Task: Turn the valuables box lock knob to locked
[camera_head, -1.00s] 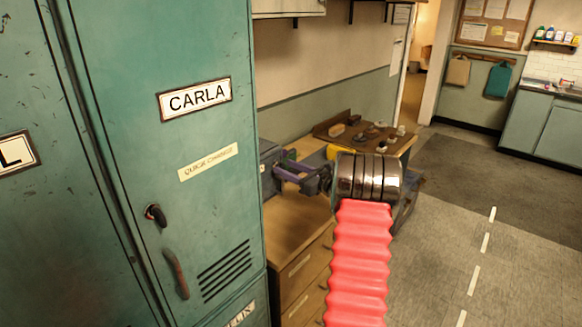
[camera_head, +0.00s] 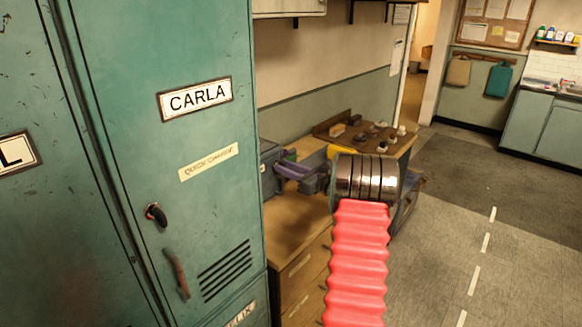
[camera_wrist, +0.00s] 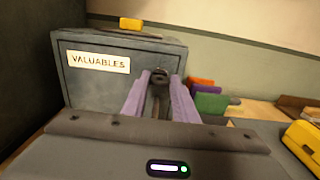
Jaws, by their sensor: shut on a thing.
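The grey valuables box (camera_wrist: 85,92) bears a cream VALUABLES label (camera_wrist: 98,62) and fills the left of the wrist view. In the head view the box (camera_head: 268,168) stands on the wooden drawer unit, partly hidden by the locker. Its dark lock knob (camera_wrist: 158,76) is on the right part of the front face. My gripper (camera_wrist: 160,82), with purple fingers, is shut on the knob. The fingers hide part of the knob, and I cannot read its setting. In the head view my gripper (camera_head: 284,170) reaches left to the box front.
A teal locker (camera_head: 200,130) labelled CARLA stands close at left. A yellow thing (camera_wrist: 131,23) lies on the box. Green (camera_wrist: 209,103) and orange things stand right of it; a larger yellow thing (camera_wrist: 303,142) is farther right. Open floor (camera_head: 450,230) lies at right.

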